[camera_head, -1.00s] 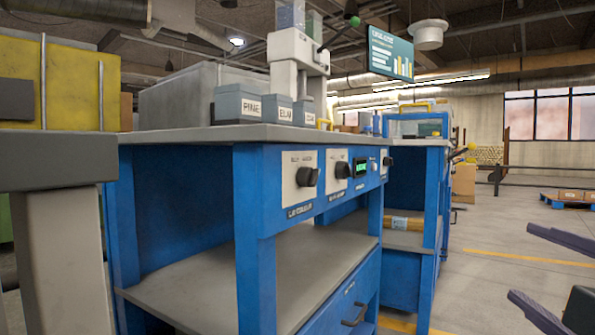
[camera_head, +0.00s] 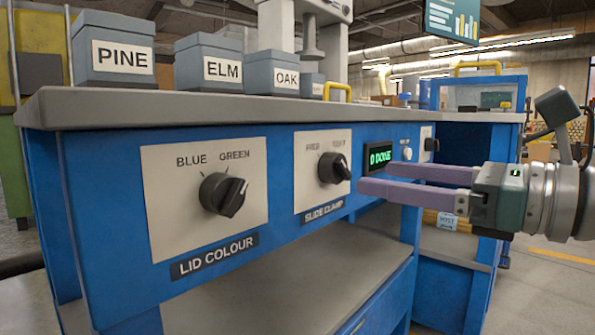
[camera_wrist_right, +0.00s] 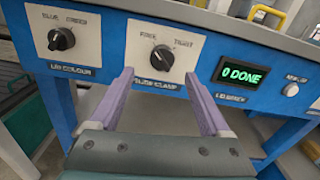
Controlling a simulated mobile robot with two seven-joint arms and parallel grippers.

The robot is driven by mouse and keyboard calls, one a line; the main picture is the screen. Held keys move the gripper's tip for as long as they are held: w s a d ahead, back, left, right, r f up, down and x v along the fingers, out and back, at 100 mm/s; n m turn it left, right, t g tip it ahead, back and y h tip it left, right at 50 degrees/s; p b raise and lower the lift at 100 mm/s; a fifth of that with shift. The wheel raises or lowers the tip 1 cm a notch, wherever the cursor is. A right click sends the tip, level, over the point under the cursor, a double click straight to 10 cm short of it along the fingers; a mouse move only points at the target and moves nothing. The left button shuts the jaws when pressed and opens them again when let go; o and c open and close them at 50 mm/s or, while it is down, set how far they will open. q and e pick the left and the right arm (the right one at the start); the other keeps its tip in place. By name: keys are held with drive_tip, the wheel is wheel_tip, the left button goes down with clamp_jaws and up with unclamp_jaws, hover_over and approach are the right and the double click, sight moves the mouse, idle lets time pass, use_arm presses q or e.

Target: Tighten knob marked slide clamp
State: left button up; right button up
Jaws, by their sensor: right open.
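The slide clamp knob (camera_head: 333,168) is a black knob on a cream plate on the blue bench front, with a dark "SLIDE CLAMP" label (camera_head: 323,210) below it. It also shows in the right wrist view (camera_wrist_right: 162,58), with two position words above it, the right one reading like "TIGHT". Which way its pointer faces is hard to tell. My right gripper (camera_head: 365,177) has two purple fingers, open and empty, pointing left toward the knob. In the right wrist view the fingertips (camera_wrist_right: 158,75) lie below and either side of the knob, apart from it. My left gripper is not in view.
A similar lid colour knob (camera_head: 223,194) sits to the left. A green display (camera_head: 380,156) reading "0 DONE" and a pale button (camera_head: 407,154) are to the right. Boxes marked PINE (camera_head: 113,50), ELM (camera_head: 215,62) and OAK (camera_head: 272,70) stand on the benchtop. Below is an open shelf (camera_head: 290,285).

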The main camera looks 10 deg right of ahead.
sight(347, 169)
drive_tip(key=b+x, duration=0.1)
drive_tip(key=x, duration=0.5)
drive_tip(key=shift+w+r, duration=0.1)
drive_tip(key=shift+w, duration=0.1)
clamp_jaws()
idle(0.4)
